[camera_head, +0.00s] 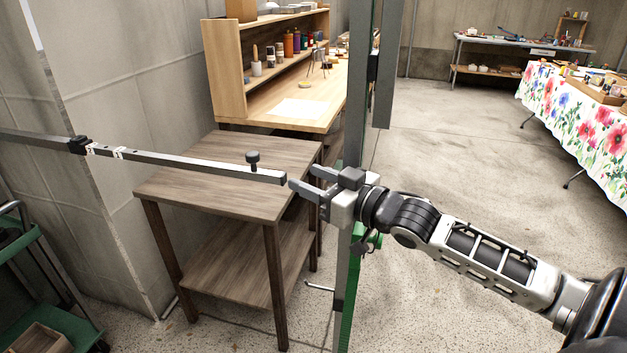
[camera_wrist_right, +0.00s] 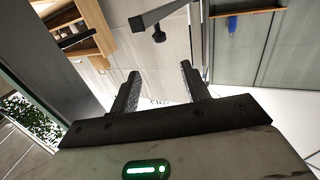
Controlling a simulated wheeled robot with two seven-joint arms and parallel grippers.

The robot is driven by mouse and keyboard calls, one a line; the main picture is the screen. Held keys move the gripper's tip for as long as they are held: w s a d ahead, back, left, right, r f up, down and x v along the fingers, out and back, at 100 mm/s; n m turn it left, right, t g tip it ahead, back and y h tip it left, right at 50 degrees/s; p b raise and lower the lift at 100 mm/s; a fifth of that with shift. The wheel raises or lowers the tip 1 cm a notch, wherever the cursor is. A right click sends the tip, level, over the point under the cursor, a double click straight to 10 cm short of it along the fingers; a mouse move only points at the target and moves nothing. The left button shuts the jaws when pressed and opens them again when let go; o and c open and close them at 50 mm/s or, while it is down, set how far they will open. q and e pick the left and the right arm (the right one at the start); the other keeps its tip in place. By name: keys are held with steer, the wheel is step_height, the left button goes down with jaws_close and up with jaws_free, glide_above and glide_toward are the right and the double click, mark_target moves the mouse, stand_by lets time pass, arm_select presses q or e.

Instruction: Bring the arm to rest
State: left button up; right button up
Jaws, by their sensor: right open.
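My right arm (camera_head: 490,262) reaches in from the lower right in the head view. Its gripper (camera_head: 304,176) is open, with the fingers pointing left and nothing seen between them. The fingertips are close to the free end of a long grey bar (camera_head: 200,163) with a dark knob (camera_head: 253,157) on it. I cannot tell whether they touch the bar. In the right wrist view the two fingers (camera_wrist_right: 161,84) stand apart, and the bar's dark knob (camera_wrist_right: 158,35) shows beyond them. My left gripper is not in view.
A tall grey-green post (camera_head: 345,300) stands right by my right gripper. A wooden side table (camera_head: 225,170) is below the bar. A workbench (camera_head: 325,95) stands behind, a green cart (camera_head: 50,310) at lower left, a flowered table (camera_head: 570,120) at right. Open floor (camera_head: 450,140) lies between.

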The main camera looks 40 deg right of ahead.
stand_by(0.3)
steer(key=s+a+f+g+h, duration=0.1)
steer(key=s+a+f+g, duration=0.15)
steer(key=f, duration=0.55)
steer(key=s+a+f+g, duration=0.1)
steer(key=s+a+f, duration=0.25)
steer(key=f, duration=0.45)
steer(key=s+a+f+g+h, duration=0.1)
steer(key=s+a+f+g, duration=0.2)
steer(key=s+a+f, duration=0.8)
steer(key=shift+s+a+f+m+g, duration=0.3)
steer(key=shift+s+f, duration=0.25)
steer(key=shift+s, duration=0.45)
